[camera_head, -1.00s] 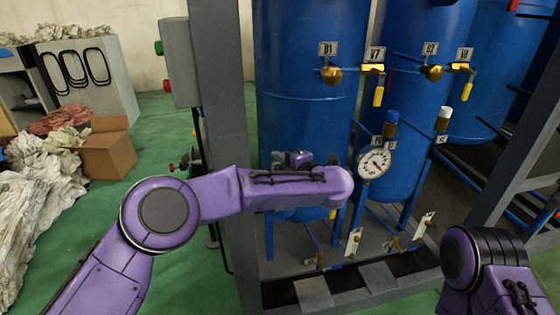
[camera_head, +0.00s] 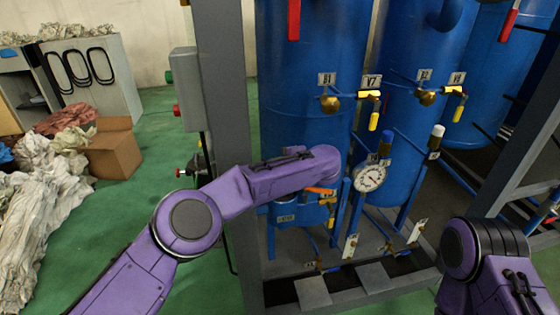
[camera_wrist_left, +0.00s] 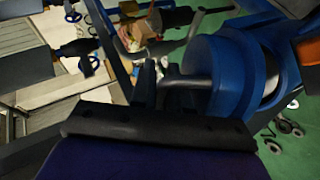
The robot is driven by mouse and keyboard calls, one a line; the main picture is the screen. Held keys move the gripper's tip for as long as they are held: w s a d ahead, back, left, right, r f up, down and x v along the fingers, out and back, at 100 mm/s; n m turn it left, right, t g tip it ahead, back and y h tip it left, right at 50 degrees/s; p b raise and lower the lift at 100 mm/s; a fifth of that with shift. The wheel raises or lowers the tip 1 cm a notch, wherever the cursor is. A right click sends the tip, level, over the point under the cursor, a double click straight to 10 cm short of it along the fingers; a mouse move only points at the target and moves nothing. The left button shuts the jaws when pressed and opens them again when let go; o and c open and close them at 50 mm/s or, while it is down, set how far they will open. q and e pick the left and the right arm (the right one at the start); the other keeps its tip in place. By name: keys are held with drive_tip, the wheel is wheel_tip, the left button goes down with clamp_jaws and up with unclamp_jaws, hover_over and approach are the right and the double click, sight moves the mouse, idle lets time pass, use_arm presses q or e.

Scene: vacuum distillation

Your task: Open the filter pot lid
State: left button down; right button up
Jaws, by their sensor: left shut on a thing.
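The blue filter pot (camera_head: 300,214) is at the foot of the left blue tank in the head view, partly behind my left forearm. In the left wrist view, a blue round part with a thick rim, apparently the lid (camera_wrist_left: 232,75), is right of the jaws. A grey bar (camera_wrist_left: 188,82) runs from it toward my left gripper (camera_wrist_left: 158,80), which is shut on this bar, apparently the lid's handle. The exact grip is dark and hard to make out. In the head view my forearm hides the left gripper. Only my right arm's upper links show at lower right; its gripper is out of view.
A pressure gauge (camera_head: 370,177) and valves with yellow handles (camera_head: 374,121) are right of my left forearm. A grey frame post (camera_head: 222,120) stands close left of the pot. A cardboard box (camera_head: 111,150) and heaped cloths lie left; green floor between is clear.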

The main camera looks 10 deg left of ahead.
use_arm(q)
drive_tip(key=shift+w+a+r+g+p, duration=0.1)
drive_tip(key=shift+w+g+p, duration=0.4)
drive_tip(key=shift+g+p, duration=0.1)
drive_tip(key=shift+h, duration=0.3)
drive_tip(key=c, duration=1.5)
unclamp_jaws()
drive_tip(key=shift+w, duration=0.1)
drive_tip(key=b+v, duration=0.1)
drive_tip(key=v, duration=0.9)
